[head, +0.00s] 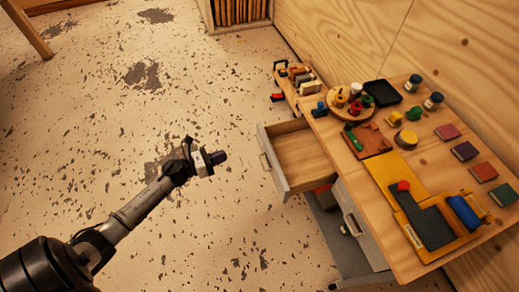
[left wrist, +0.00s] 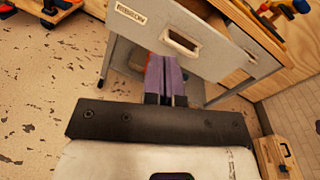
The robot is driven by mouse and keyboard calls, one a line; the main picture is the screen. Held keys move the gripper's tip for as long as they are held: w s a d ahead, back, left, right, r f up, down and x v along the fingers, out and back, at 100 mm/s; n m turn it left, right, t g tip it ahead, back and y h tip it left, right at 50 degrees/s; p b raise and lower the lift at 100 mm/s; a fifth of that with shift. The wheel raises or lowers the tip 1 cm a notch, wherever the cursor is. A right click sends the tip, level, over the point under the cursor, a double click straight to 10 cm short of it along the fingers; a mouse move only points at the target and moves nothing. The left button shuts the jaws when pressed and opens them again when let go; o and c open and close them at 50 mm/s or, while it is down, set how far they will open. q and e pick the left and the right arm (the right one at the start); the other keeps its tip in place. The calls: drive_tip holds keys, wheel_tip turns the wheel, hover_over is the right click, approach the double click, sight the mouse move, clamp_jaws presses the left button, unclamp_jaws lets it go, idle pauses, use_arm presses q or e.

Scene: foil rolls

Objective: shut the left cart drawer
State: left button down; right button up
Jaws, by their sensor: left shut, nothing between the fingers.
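The left cart drawer (head: 303,155) stands pulled out from the wooden-topped cart, its inside bare wood. Its grey front, with a handle (head: 265,162), faces my left gripper. My left gripper (head: 219,157) is shut and empty, in the open space left of the drawer front. In the left wrist view the shut purple-grey fingers (left wrist: 166,82) point towards the grey drawer front (left wrist: 150,30), which bears a white label and a handle cut-out (left wrist: 182,41). I cannot tell touching there; in the head view a gap shows. My right gripper is in neither view.
The cart top (head: 425,160) holds an orange-and-black board (head: 425,215), a round tray (head: 352,108), jars and coloured blocks. A grey front (head: 362,228) and an open lower compartment (head: 335,222) lie nearer me. The speckled floor on the left is clear.

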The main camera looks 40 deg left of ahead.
use_arm(q)
drive_tip(key=d+m+h, duration=0.2)
drive_tip(key=m, duration=0.2)
drive_tip(key=m+b, duration=0.1)
drive_tip(key=b, duration=0.2)
approach(267, 148)
drive_tip(key=shift+g, duration=0.3)
drive_tip(key=x, duration=0.7)
drive_tip(key=shift+w, duration=0.35)
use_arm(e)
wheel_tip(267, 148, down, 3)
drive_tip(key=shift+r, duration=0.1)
use_arm(q)
drive_tip(key=shift+w, duration=0.1)
